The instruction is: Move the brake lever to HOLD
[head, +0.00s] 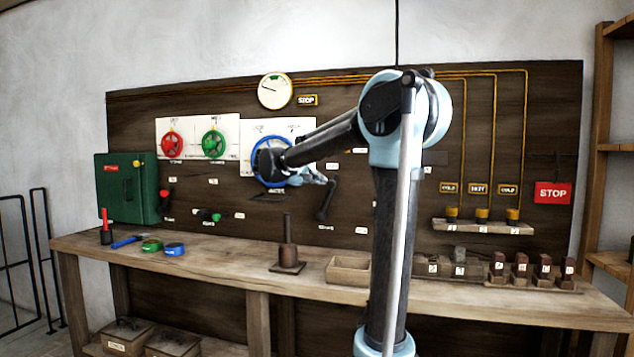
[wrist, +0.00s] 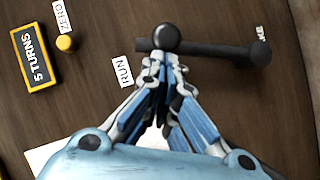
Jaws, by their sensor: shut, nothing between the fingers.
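The brake lever (wrist: 215,48) is a dark bar with a round black knob at one end and a thicker boss at the other. In the head view the lever (head: 325,204) hangs slanting below my gripper (head: 328,181), on the dark wooden panel. A RUN label (wrist: 123,72) sits near the knob end. Another label (wrist: 261,32) beside the boss is too small to read. My gripper (wrist: 161,62) is shut and empty, its fingertips right at the knob. I cannot tell whether they touch it. No HOLD label can be read.
A blue handwheel (head: 268,182) is partly hidden behind my arm, beside green (head: 214,144) and red (head: 172,145) wheels. A yellow knob (wrist: 66,43) and a 5 TURNS plate (wrist: 36,61) lie near the lever. The bench (head: 225,262) below holds tools and blocks.

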